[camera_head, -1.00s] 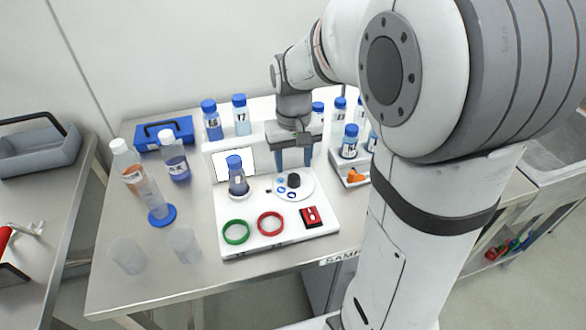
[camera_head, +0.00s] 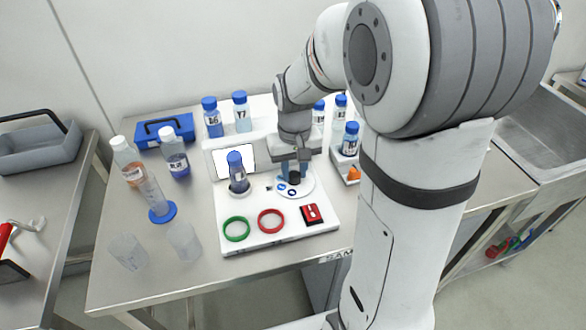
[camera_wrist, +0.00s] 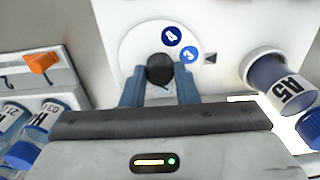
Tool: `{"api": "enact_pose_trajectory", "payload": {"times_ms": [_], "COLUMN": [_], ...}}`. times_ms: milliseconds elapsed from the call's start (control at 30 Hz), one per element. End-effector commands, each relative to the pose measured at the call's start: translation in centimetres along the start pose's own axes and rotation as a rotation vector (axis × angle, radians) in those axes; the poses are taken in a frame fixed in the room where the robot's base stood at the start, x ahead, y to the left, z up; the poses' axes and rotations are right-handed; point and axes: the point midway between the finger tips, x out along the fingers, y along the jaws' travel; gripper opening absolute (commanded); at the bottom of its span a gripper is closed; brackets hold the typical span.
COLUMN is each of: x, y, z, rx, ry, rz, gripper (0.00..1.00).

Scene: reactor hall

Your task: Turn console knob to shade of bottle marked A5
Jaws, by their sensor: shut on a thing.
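The console (camera_head: 258,212) is a white panel with a round white dial (camera_head: 305,187) and a dark knob (camera_head: 294,178) at its centre. My gripper (camera_head: 294,172) is shut on the knob, its blue fingers on either side. In the wrist view the knob (camera_wrist: 160,68) sits between the fingertips. Dial discs marked 4 (camera_wrist: 172,37), dark blue, and 3 (camera_wrist: 190,55), lighter blue, show. A small dark triangle (camera_wrist: 210,58) points at disc 3. The bottle marked A5 (camera_wrist: 270,82), dark greyish blue, stands upright in the console's holder, also in the head view (camera_head: 237,172).
A lit white screen (camera_head: 220,163) stands behind the A5 bottle. A green ring (camera_head: 236,238), a red ring (camera_head: 270,231) and a red switch block (camera_head: 312,215) lie in front. Several capped bottles and a tray with an orange lever (camera_wrist: 42,62) are close by.

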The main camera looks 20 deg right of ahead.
Motion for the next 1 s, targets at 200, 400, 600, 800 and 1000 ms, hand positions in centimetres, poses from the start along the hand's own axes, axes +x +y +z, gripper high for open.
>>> {"api": "enact_pose_trajectory", "payload": {"times_ms": [200,400,600,800,1000], "x": [-0.02,-0.02,-0.01,-0.01,-0.01], "y": [-0.4,0.01,0.09,0.12,0.14], "z": [-0.01,-0.01,-0.01,-0.02,-0.02], "rx": [0.004,0.027,0.116,0.263,0.416], "ry": [0.0,0.0,0.0,0.0,0.0], "rz": [-0.001,-0.001,-0.001,-0.001,-0.001], "gripper": [0.04,0.04,0.04,0.04,0.04]}}
